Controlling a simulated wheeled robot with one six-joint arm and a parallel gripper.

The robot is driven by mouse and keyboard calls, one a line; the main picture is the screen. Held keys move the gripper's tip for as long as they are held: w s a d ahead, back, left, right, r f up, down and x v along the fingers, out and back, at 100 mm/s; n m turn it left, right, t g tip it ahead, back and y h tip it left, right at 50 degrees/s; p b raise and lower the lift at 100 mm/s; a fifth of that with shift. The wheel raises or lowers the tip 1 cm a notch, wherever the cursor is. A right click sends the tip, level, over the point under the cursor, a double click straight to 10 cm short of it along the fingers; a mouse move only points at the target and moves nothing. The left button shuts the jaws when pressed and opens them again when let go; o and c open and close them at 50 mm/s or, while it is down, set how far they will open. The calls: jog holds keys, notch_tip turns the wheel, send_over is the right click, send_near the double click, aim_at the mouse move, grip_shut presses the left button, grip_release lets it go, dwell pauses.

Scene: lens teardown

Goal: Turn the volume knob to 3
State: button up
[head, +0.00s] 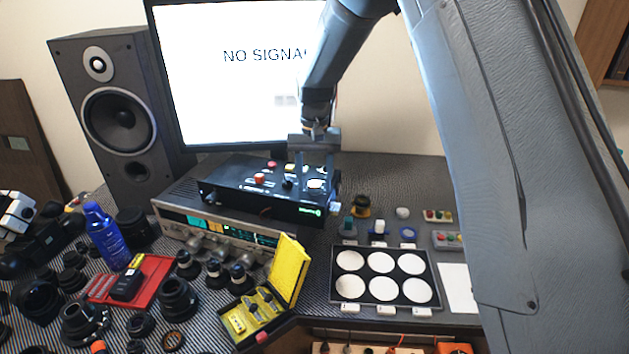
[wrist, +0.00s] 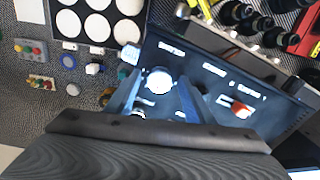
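A black control box (head: 232,187) lies on top of a silver amplifier-like unit, in front of the monitor. A round, bright white-topped knob (wrist: 158,80) is on its panel; the head view shows it at the box's right end (head: 316,184). The panel labels are too small to read, so I cannot tell which control is the volume knob or its setting. My gripper (head: 316,179) points down over that end. In the wrist view its fingers (wrist: 160,88) are apart, one on each side of the white-topped knob. Contact with the knob cannot be told. A red knob (wrist: 242,109) sits farther along the panel.
A tray of white discs (head: 337,287) lies right of the box. A yellow case (head: 287,270), lenses (head: 177,297) and a blue bottle (head: 105,235) crowd the front left. A speaker (head: 115,115) and monitor (head: 235,75) stand behind. Small button boxes (head: 438,216) lie at right.

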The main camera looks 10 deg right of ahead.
aim_at(315, 184)
jog(key=shift+r+b, duration=1.25)
jog(key=shift+r, duration=2.65)
jog(key=s+d+f, duration=0.3)
jog(key=s+d, duration=0.1)
jog(key=s, duration=0.4)
jog(key=s+d+f+n+t, duration=0.1)
jog(key=s+d+f, duration=0.2)
jog(key=s, duration=0.6)
jog(key=s+d+f, duration=0.3)
jog(key=s+d, duration=0.2)
jog(key=s, duration=0.4)
jog(key=shift+s+d+f+n+b, duration=0.2)
jog(key=shift+s+f+n+b, duration=0.1)
jog(key=shift+n+b, duration=0.1)
